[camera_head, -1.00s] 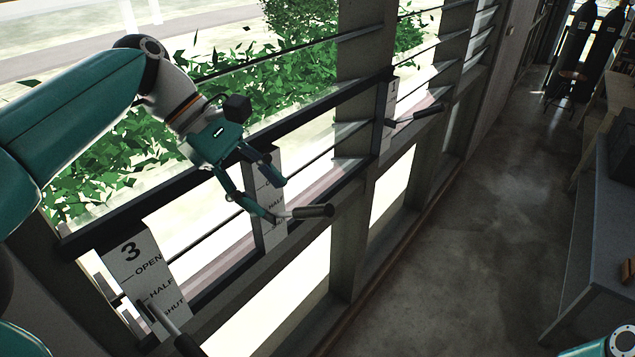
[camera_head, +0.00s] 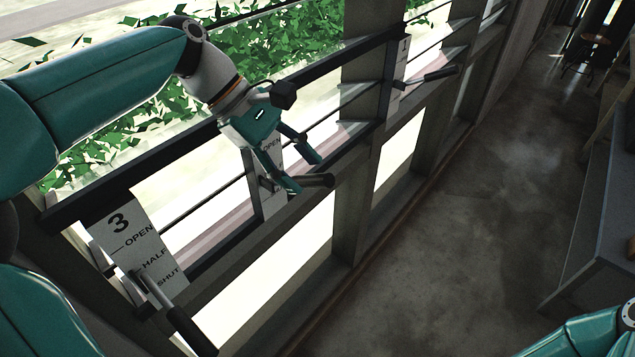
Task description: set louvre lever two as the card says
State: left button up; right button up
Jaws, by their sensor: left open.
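Lever two's scale plate (camera_head: 270,196) hangs on the window rail in the middle; the word OPEN shows near its top, and my gripper covers part of it. Lever two's dark round handle (camera_head: 320,181) sticks out to the right from its pivot, low on the plate. My left gripper (camera_head: 306,174) is open at lever two, its lower fingertip overlapping the handle's inner end in the picture. I cannot tell whether it touches. The lever's exact mark is hidden. I see no separate instruction card. My right gripper is out of view.
Lever three's plate (camera_head: 128,232), marked OPEN, HALF, SHUT, stands at lower left with its handle (camera_head: 190,331) pointing down right. Lever one's handle (camera_head: 438,75) is further along the wall. A grey table (camera_head: 604,225) stands at right; the floor between is clear.

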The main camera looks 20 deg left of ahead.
aim_at(307, 178)
pick_arm(q)
jog(key=shift+b+x, duration=0.55)
jog(key=shift+x, duration=1.2)
grip_shut()
jog(key=shift+f, duration=0.1)
